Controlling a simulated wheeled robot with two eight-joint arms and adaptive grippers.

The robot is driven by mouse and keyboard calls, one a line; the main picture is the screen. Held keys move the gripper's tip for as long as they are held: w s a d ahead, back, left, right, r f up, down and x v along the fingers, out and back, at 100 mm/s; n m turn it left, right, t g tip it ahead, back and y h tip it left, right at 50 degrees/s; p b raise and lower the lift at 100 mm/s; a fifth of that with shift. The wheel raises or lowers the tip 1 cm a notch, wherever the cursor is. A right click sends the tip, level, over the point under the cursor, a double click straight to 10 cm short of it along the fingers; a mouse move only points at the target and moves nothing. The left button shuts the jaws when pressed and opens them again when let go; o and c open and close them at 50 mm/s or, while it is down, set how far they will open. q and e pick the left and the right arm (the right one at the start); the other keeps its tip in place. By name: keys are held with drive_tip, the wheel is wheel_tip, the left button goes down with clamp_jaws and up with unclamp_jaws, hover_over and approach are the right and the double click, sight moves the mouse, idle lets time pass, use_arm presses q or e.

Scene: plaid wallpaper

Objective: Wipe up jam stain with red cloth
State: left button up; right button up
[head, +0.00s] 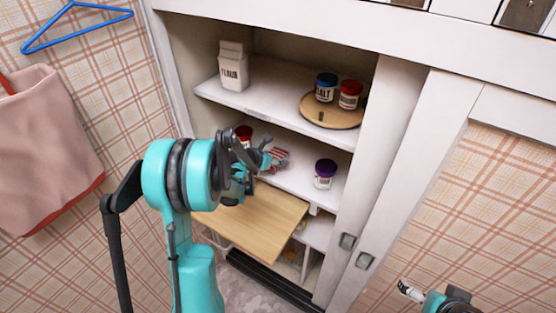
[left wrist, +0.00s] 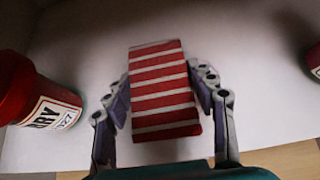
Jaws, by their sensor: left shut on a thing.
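The red cloth, striped red and white, shows in the head view (head: 281,158) on or just above the middle cupboard shelf (head: 297,183). It also shows in the left wrist view (left wrist: 163,88). My left gripper (head: 266,157) has its fingers on both sides of the cloth and is shut on it. The jam stain cannot be seen in either view; the cloth, gripper or arm may hide it. My right gripper (head: 411,291) is low at the right, away from the shelves, and its jaws are too small to read.
A red-lidded jar (left wrist: 40,100) stands left of the cloth, and a purple-lidded jar (head: 325,174) stands to its right. The upper shelf holds a flour carton (head: 233,70) and jars on a round wooden board (head: 328,115). A wooden board (head: 265,222) juts out below.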

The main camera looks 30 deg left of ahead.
use_arm(q)
drive_tip(key=shift+a, duration=1)
drive_tip(key=shift+r+p, duration=2)
drive_tip(key=shift+r, duration=0.9)
drive_tip(key=shift+w, duration=0.1)
